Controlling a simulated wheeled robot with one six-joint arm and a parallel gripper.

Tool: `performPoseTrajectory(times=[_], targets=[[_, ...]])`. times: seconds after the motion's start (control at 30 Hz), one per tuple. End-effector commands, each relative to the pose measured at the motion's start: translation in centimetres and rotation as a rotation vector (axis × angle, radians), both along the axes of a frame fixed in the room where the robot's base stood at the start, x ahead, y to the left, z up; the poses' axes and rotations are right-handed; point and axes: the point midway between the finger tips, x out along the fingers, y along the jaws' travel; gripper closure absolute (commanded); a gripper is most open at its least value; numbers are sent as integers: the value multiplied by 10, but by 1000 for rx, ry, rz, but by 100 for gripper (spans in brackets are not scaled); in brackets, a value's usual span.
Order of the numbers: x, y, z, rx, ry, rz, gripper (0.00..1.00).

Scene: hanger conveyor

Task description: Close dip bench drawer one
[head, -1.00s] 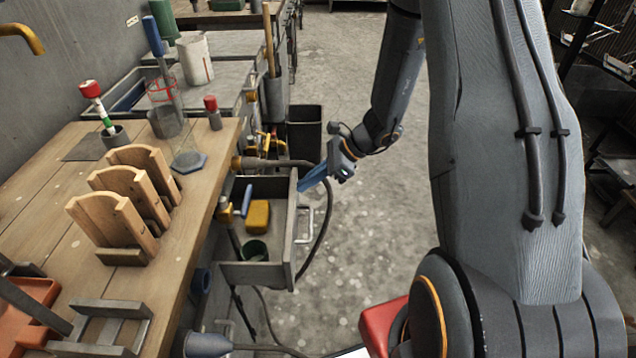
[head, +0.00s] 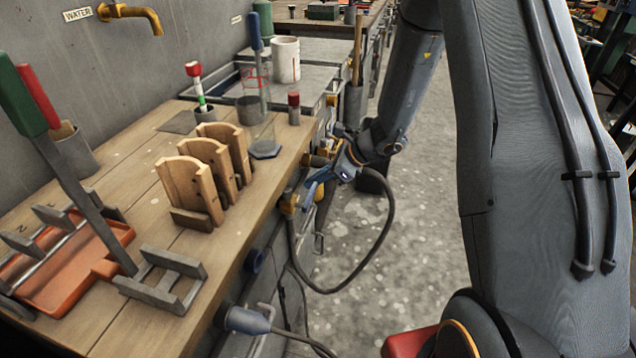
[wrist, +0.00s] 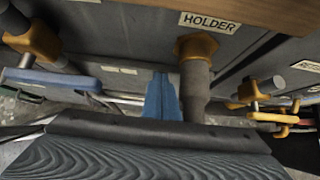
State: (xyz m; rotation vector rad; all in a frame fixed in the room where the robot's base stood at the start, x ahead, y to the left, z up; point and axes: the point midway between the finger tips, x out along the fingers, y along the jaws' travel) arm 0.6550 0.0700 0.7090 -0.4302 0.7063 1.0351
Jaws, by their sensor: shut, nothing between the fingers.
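The dip bench (head: 150,255) stands on the left in the head view. A drawer handle (head: 319,243) shows low on its right side, and no open drawer interior is visible. The drawer front looks in line with the bench side, but I cannot tell whether a small gap remains. My gripper (head: 316,186) is shut and empty, with blue fingers close to the bench side above the handle. In the wrist view, the blue fingers (wrist: 160,97) are together, pointing at the bench front beside a brass-ended hose fitting under a HOLDER label (wrist: 209,22).
A dark hose (head: 385,215) loops out from the bench side below my gripper. Wooden holders (head: 190,190) and an orange tray (head: 75,290) sit on the bench.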

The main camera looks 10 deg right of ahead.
Motion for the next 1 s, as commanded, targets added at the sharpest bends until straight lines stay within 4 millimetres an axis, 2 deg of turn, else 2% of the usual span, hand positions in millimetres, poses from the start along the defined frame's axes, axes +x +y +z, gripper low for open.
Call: performPoseTrajectory(times=[0.3, 0.5, 0.57, 0.77, 1.0], targets=[[3, 10, 2, 8, -6, 11, 100], [1, 7, 3, 9, -6, 13, 100], [-1, 1, 3, 9, -5, 12, 100], [-14, -35, 5, 3, -4, 5, 100], [-30, -68, 44, 1, -6, 6, 100]])
